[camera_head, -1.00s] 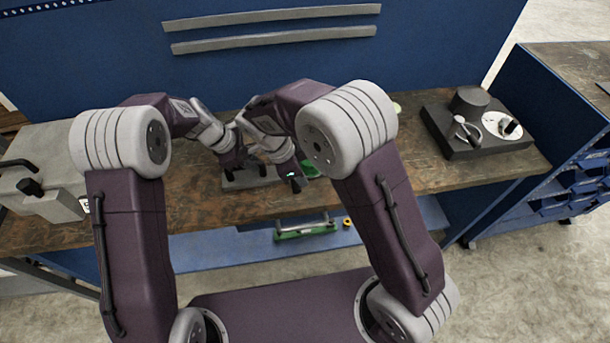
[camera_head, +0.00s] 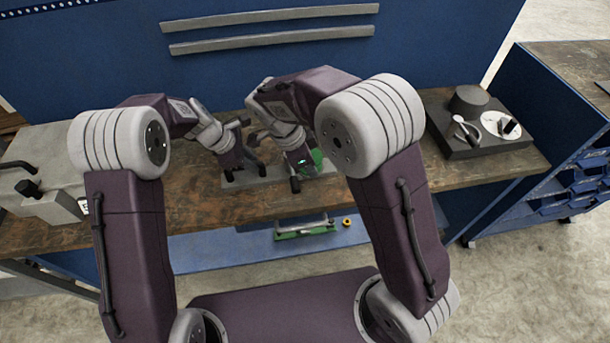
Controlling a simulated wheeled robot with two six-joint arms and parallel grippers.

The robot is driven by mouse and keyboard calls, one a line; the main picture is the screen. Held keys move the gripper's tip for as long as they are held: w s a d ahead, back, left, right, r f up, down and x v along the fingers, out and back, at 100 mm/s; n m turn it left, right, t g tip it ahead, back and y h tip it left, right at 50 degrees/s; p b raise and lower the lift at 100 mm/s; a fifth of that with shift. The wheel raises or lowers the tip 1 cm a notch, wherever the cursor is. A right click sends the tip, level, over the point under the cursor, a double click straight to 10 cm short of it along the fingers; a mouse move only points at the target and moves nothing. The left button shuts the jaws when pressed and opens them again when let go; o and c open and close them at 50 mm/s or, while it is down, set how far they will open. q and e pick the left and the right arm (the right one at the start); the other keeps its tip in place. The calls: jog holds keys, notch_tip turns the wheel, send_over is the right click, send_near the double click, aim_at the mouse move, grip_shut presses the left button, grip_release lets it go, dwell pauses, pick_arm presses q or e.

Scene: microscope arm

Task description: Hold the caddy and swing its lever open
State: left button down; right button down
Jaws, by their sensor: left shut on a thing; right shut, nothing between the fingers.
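The caddy (camera_head: 268,178) is a low grey base on the workbench in the middle of the head view, mostly behind my two grippers. My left gripper (camera_head: 243,172) is at its left part and is shut on it; the contact itself is hard to see. My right gripper (camera_head: 296,182) is shut and empty at the right part of the caddy, in front of a green part (camera_head: 318,160). The arm covers much of that area. I cannot make out the lever clearly or tell its angle.
A dark block with a round knob and a white dial (camera_head: 475,125) stands on the right of the workbench (camera_head: 400,185). A grey machine (camera_head: 45,175) stands on the left. A green-railed item (camera_head: 305,229) lies on the shelf below. The bench front is clear.

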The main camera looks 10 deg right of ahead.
pick_arm(q)
jog(key=shift+a, duration=0.15)
pick_arm(e)
jog(key=v, duration=0.7)
jog(key=shift+w+a, duration=0.1)
pick_arm(q)
jog(key=c, duration=1.2)
grip_release()
jog(key=shift+o, duration=0.2)
jog(key=shift+r, duration=0.1)
